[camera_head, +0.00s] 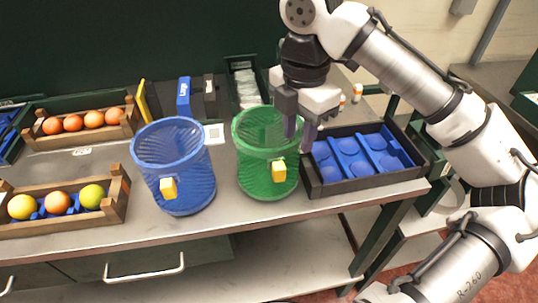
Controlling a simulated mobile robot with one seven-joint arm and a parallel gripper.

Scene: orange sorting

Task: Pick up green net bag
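The green net bag (262,176) stands upright on the bench, right of centre, shaped like an open-topped bucket with a yellow tag (279,170) on its front. My gripper (300,138) points down at the right side of its rim. Two fingers show with a gap between them. The fingers overlap the rim in the picture, and I cannot tell whether they touch the bag or have the rim between them.
A blue net bag (203,194) stands to the left. A black tray with blue cups (369,178) lies close on the right. Wooden crates (122,198) with oranges are at left. Binders (184,97) and a box (262,80) stand behind. The bench front edge is near.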

